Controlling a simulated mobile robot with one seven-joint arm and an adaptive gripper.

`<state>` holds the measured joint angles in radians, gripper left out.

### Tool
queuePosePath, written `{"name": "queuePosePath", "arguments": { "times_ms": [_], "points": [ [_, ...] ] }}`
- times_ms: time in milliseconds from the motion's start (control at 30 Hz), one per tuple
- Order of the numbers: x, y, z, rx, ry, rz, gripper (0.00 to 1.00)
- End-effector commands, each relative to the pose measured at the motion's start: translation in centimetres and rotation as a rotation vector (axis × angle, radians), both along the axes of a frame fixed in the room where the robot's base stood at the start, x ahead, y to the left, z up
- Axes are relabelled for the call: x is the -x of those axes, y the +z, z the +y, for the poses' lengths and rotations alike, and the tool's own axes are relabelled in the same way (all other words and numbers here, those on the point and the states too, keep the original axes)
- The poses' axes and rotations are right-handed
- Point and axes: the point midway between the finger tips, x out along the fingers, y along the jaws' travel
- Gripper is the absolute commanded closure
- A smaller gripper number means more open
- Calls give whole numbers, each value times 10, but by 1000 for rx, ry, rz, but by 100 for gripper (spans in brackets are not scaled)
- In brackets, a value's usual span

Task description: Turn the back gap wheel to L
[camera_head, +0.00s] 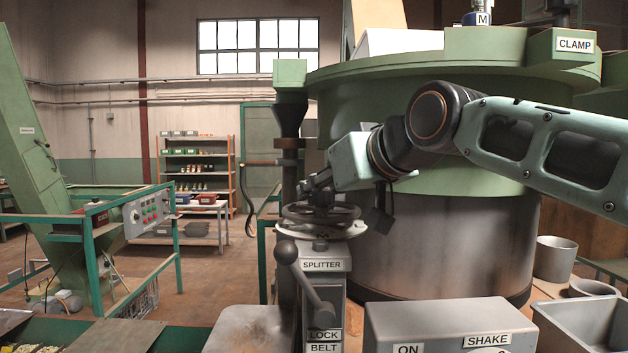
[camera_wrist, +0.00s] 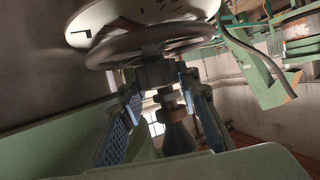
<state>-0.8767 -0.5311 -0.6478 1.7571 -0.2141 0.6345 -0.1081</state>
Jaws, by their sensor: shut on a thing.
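A grey handwheel (camera_head: 345,211) lies flat on top of the post marked SPLITTER (camera_head: 320,266). Under it is a pale round dial plate (camera_head: 344,231), with a letter that looks like M at its front. My gripper (camera_head: 321,202) comes down on the wheel's middle from above. In the wrist view the wheel (camera_wrist: 120,52) and the dial plate (camera_wrist: 108,16) show at the top. There the two fingers of my gripper (camera_wrist: 158,80) stand on either side of the wheel's dark hub and are shut on it. The dial's pointer cannot be made out.
A ball-ended lever (camera_head: 302,275) stands in front of the post, above the LOCK and BELT labels. A large green and steel vat (camera_head: 445,245) is close behind my arm. A grey ON/SHAKE box (camera_head: 440,325) and a grey bin (camera_head: 580,320) fill the front right.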

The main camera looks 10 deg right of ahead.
Motion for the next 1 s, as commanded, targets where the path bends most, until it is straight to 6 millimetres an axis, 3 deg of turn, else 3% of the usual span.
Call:
{"name": "queuePosePath", "arguments": {
  "times_ms": [767,800,933,1000],
  "points": [
    [0,0,0,5,94,-1,95],
    [0,0,0,5,94,-1,66],
    [0,0,0,5,94,-1,52],
    [0,0,-1,4,93,0,52]
  ]
}}
